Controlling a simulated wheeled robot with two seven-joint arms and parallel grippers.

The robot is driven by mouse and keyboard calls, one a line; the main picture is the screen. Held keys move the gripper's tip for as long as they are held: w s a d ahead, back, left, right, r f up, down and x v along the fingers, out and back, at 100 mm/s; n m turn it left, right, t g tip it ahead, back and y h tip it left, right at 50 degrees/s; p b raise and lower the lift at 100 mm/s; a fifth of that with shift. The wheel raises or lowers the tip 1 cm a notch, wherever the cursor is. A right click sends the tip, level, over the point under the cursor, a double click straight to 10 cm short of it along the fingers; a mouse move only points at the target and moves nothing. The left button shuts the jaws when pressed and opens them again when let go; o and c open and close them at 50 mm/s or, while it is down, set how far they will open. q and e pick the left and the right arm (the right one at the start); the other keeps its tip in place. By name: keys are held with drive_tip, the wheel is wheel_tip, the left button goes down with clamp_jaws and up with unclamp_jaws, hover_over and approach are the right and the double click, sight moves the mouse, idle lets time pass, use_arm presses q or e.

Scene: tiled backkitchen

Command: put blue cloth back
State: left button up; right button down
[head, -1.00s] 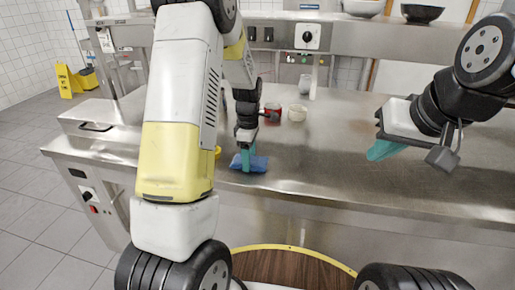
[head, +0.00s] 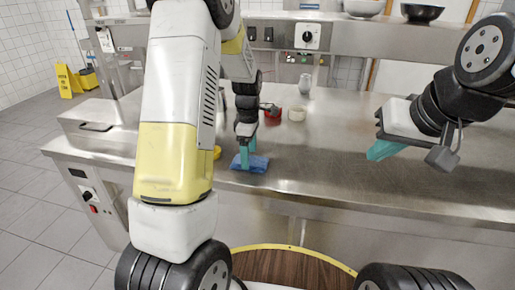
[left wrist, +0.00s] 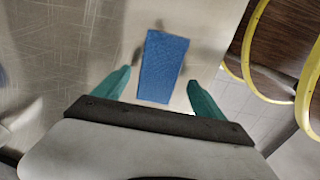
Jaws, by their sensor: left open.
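The blue cloth (head: 258,164) lies flat on the steel counter near its front edge. In the left wrist view the blue cloth (left wrist: 163,66) is a rectangle between my open fingers, with a gap on each side. My left gripper (head: 246,158) points down at the cloth, its teal fingers over or beside it; I cannot tell whether they touch it. It also shows in the left wrist view (left wrist: 160,92), open and empty. My right gripper (head: 384,150) hangs above the counter at the right, teal fingers pointing left; its opening is not clear.
A red container (head: 272,111) and a cream cup (head: 297,114) stand behind my left gripper. A grey jug (head: 305,86) stands further back. A yellow item (head: 217,152) is partly hidden by my left arm. The counter's middle (head: 330,140) is clear.

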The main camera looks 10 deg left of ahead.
use_arm(q)
drive_tip(key=s+r+m+t+h, duration=0.1)
drive_tip(key=s+r+m, duration=0.1)
drive_tip(key=r, duration=0.6)
drive_tip(key=s+r+m, duration=0.2)
drive_tip(key=s+r, duration=0.1)
drive_tip(key=r, duration=0.5)
drive_tip(key=s+d+r+m+t, duration=0.1)
drive_tip(key=s+r+m+t, duration=0.1)
drive_tip(key=s+m, duration=0.5)
drive_tip(key=s+d+r+m+t+h, duration=0.1)
drive_tip(key=s+r+m+t, duration=0.2)
drive_tip(key=s+m, duration=0.4)
drive_tip(key=s+r, duration=0.1)
drive_tip(key=s, duration=0.4)
drive_tip(key=shift+s, duration=0.15)
drive_tip(key=shift+d, duration=0.1)
